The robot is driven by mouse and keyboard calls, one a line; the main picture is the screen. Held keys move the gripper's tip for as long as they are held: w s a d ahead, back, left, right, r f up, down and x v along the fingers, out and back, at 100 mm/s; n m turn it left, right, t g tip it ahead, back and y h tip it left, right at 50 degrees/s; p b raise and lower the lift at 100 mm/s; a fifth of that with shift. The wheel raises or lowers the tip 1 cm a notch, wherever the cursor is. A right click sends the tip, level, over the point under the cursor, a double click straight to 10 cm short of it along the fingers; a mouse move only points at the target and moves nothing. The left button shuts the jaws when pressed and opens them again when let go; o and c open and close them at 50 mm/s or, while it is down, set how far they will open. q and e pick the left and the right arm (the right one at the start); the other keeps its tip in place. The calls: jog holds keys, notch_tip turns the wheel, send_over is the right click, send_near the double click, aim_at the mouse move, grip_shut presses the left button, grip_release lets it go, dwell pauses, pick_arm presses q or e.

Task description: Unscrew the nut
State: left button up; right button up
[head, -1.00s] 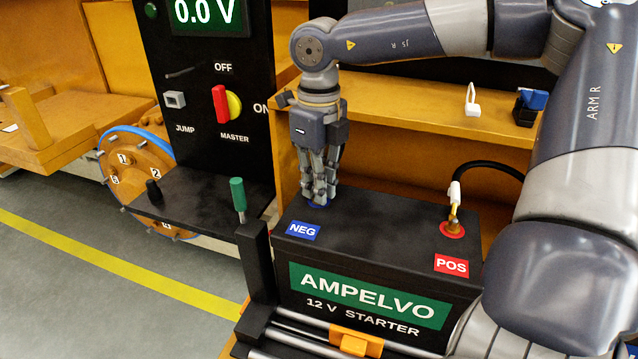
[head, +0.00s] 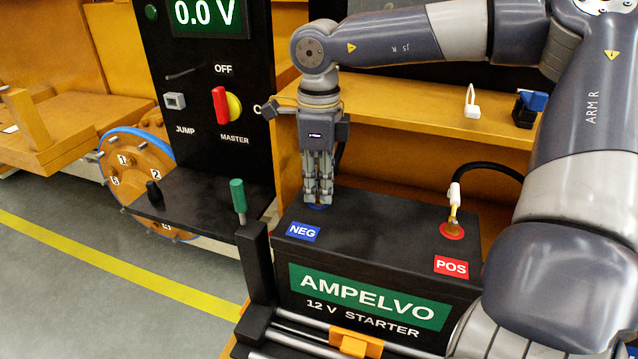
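The black battery (head: 400,232) carries a blue NEG label (head: 303,232) and a red POS label (head: 451,267). My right gripper (head: 318,202) points straight down at the NEG post, its fingertips at the blue ring (head: 317,207) on the battery top. The fingers are close together, but the nut is hidden behind them, so I cannot see whether they clasp it. At the POS post, a cable lug (head: 454,212) sits on a red ring (head: 452,231) with a black cable. My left gripper is not in view.
A black panel reads 0.0 V (head: 210,14) and has a red and yellow master switch (head: 226,106). A green-handled tool (head: 238,198) stands left of the battery. An orange shelf (head: 420,118) behind holds a white item (head: 471,103) and a blue-black item (head: 529,108).

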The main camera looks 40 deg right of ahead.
jog(key=o, duration=0.4)
jog(key=shift+f, duration=0.1)
notch_tip(320, 180, up, 12)
jog(key=shift+r, duration=0.1)
dwell(0.6)
